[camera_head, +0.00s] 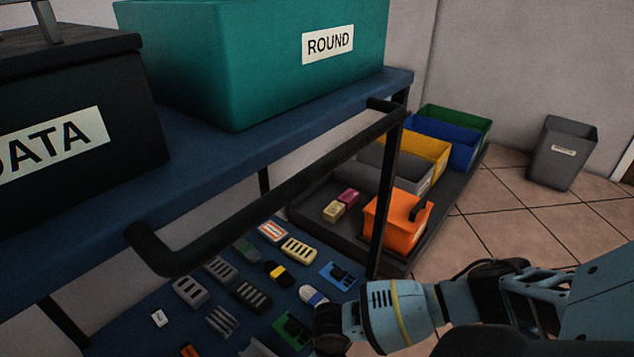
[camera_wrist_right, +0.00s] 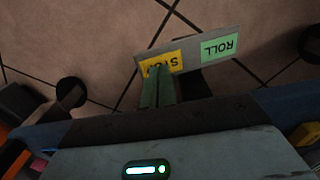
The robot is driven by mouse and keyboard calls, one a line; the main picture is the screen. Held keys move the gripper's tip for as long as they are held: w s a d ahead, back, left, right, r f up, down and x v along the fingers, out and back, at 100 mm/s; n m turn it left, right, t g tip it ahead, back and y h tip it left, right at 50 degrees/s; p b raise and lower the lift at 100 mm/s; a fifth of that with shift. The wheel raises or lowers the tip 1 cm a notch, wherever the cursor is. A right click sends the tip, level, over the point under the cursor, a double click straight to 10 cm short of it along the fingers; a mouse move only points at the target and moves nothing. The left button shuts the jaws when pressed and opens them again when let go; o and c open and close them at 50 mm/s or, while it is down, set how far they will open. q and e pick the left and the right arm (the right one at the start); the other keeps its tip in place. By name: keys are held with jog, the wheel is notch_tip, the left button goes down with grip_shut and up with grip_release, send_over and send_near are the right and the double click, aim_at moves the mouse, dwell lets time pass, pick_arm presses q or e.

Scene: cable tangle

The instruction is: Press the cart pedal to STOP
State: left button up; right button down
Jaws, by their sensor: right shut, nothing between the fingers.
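The cart pedal (camera_wrist_right: 190,55) shows in the right wrist view as a grey tilted plate at the cart's lower edge. Its left half carries a yellow STOP label (camera_wrist_right: 160,60), its right half a green ROLL label (camera_wrist_right: 219,48). My right gripper (camera_wrist_right: 158,72) is shut and empty. Its greenish fingertips overlap the lower part of the STOP label; I cannot tell whether they press on it. In the head view the pedal is not visible, and my right arm reaches in from the right with its fingers hidden. My left gripper is not in view.
The cart's lower shelf (camera_head: 130,335) holds several small parts. A teal ROUND bin (camera_head: 220,70) and a black DATA box (camera_head: 90,90) stand above. A black handle bar (camera_head: 250,205) sticks out. An orange box (camera_head: 393,222) stands behind.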

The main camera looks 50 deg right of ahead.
jog(key=shift+f+b, duration=0.65)
jog(key=shift+f, duration=0.5)
dwell(0.6)
jog(key=shift+r, duration=0.15)
notch_tip(320, 180, up, 3)
jog(key=p, duration=0.4)
jog(key=shift+r, duration=0.2)
notch_tip(320, 180, up, 2)
jog(key=p, duration=0.2)
jog(key=shift+r+p, duration=0.2)
jog(key=shift+p, duration=0.15)
jog(key=shift+r+p, duration=0.5)
jog(key=shift+p, duration=0.05)
